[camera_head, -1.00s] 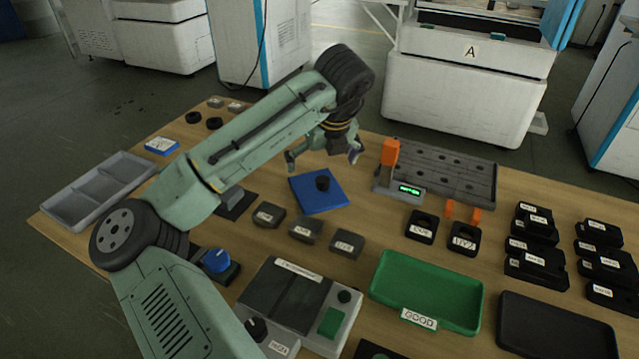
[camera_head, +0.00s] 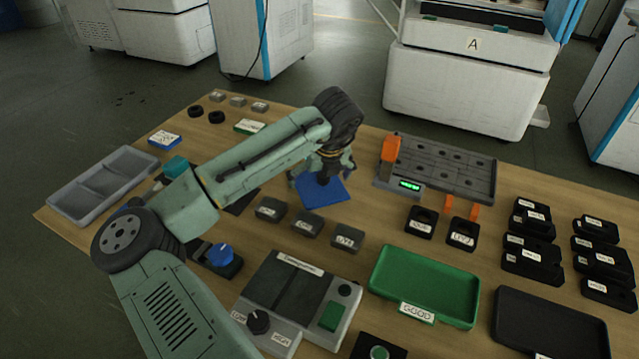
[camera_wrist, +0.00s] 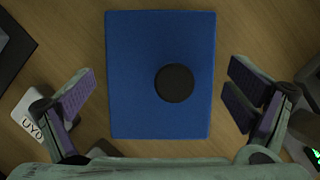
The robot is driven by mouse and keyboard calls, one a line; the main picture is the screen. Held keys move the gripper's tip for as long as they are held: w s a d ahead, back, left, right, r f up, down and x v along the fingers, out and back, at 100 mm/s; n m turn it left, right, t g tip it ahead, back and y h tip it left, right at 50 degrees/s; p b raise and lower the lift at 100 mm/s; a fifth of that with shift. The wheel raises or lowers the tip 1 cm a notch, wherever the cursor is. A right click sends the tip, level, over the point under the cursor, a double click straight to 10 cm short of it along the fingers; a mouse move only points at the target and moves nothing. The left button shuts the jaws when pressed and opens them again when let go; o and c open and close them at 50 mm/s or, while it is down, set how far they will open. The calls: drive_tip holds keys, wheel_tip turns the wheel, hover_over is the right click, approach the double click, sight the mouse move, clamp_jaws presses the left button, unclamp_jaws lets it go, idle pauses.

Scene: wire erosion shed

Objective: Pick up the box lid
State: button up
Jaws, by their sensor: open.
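The box lid is a flat blue square (camera_head: 331,197) lying on the wooden table, with a round black knob on top. In the wrist view the blue lid (camera_wrist: 135,60) fills the middle, and its black knob (camera_wrist: 174,83) sits right of the lid's centre. My gripper (camera_head: 321,172) is above the lid, pointing down.
Several small dark labelled blocks (camera_head: 307,224) stand in front of the lid. A grey fixture plate (camera_head: 455,165) with an orange clamp (camera_head: 390,150) is to the right. A green tray (camera_head: 425,285) lies in front, and a grey compartment tray (camera_head: 105,185) is at the left.

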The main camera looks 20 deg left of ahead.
drive_tip(key=shift+s, duration=0.1)
drive_tip(key=c, duration=1.7)
drive_tip(key=shift+o, duration=0.2)
